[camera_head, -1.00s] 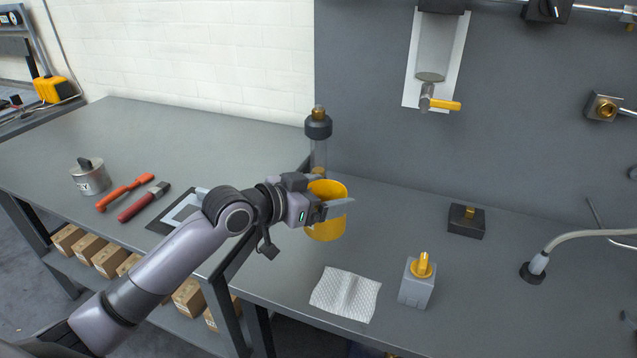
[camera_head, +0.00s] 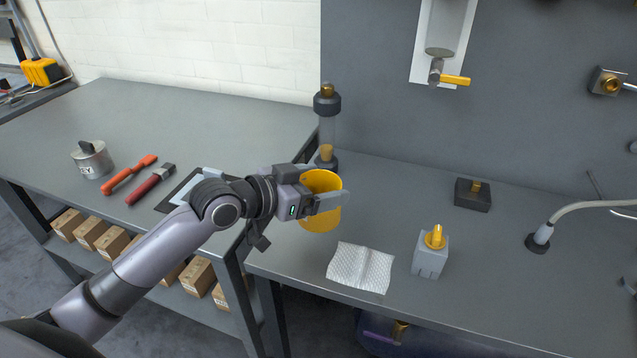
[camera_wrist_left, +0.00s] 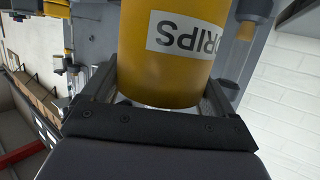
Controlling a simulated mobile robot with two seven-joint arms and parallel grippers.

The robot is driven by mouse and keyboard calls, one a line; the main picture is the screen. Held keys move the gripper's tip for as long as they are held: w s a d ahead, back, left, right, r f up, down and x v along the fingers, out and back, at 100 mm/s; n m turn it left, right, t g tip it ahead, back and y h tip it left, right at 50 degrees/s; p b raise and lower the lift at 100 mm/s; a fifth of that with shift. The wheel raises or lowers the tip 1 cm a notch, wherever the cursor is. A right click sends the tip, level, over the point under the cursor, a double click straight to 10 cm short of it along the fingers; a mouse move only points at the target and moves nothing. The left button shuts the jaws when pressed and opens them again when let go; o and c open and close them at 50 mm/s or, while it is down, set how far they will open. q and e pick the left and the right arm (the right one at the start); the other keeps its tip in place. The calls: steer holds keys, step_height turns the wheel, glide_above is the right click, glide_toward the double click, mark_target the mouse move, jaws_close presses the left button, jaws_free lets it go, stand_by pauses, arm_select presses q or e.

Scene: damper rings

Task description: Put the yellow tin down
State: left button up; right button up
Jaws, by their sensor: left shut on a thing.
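I cannot tell whether the tin's base touches the bench. In the left wrist view the tin (camera_wrist_left: 172,75) fills the space between the fingers, and its white label reads "DRIPS" upside down. My right gripper is not in view.
A clear tube with dark caps (camera_head: 327,125) stands close behind the tin. A white cloth (camera_head: 361,268), a grey block with a yellow top (camera_head: 430,254) and a dark block (camera_head: 473,195) lie to the right. Bare bench (camera_head: 400,200) lies between them.

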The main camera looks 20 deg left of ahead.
arm_select(q)
steer(key=shift+r, duration=0.1)
step_height(320, 180, down, 5)
steer(key=b, duration=0.2)
steer(key=shift+r+b, duration=0.15)
steer(key=shift+b, duration=0.2)
steer(key=shift+f, duration=0.25)
steer(key=shift+f, duration=0.1)
steer(key=shift+f+b, duration=0.5)
steer(key=shift+f, duration=0.15)
steer(key=shift+f, duration=0.3)
steer(key=o, duration=1.1)
steer(key=shift+c, duration=0.2)
steer(key=shift+s+a, duration=0.1)
